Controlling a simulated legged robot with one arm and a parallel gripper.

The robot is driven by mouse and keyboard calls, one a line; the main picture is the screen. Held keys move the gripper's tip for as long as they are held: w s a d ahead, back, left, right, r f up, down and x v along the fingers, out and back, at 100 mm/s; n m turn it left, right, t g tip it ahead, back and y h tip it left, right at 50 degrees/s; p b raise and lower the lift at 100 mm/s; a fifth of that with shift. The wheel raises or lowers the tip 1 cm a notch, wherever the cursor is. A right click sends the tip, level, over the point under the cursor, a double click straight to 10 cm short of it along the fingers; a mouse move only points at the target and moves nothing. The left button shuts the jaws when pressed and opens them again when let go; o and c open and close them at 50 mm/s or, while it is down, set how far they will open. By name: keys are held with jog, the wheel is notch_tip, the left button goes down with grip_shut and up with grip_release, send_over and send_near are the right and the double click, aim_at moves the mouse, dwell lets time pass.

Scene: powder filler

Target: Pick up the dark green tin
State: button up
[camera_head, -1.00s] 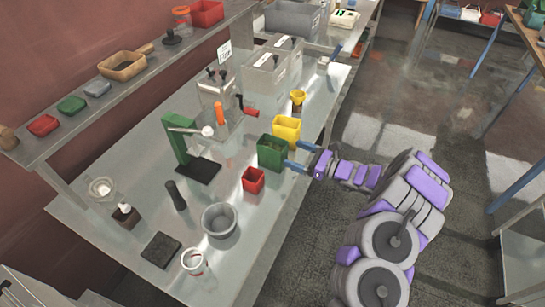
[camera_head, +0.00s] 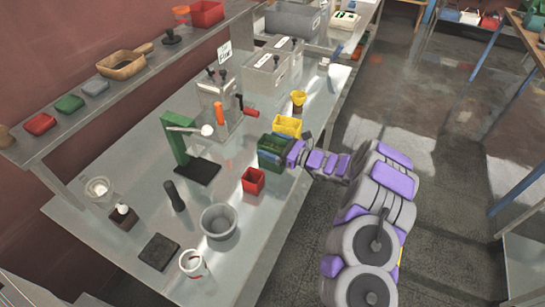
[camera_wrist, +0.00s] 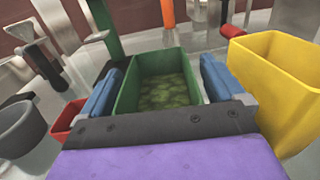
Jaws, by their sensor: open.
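The dark green tin (camera_head: 268,151) is an open-topped square tin standing on the metal bench, near its front edge. In the wrist view the tin (camera_wrist: 158,82) holds a greenish, lumpy content. My gripper (camera_head: 272,147) is at the tin, and in the wrist view the blue fingers of my gripper (camera_wrist: 160,85) stand open, one on each side of it. Whether the fingers touch its walls I cannot tell. My gripper hides part of the tin in the head view.
A yellow tin (camera_head: 287,127) stands close behind the green one, and a smaller red tin (camera_head: 253,181) stands in front. A green press stand (camera_head: 175,142), a grey bowl (camera_head: 219,221) and metal hopper boxes (camera_head: 270,72) are also on the bench.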

jog(key=shift+d, duration=0.1)
jog(key=c, duration=1.5)
jog(key=shift+r, duration=0.1)
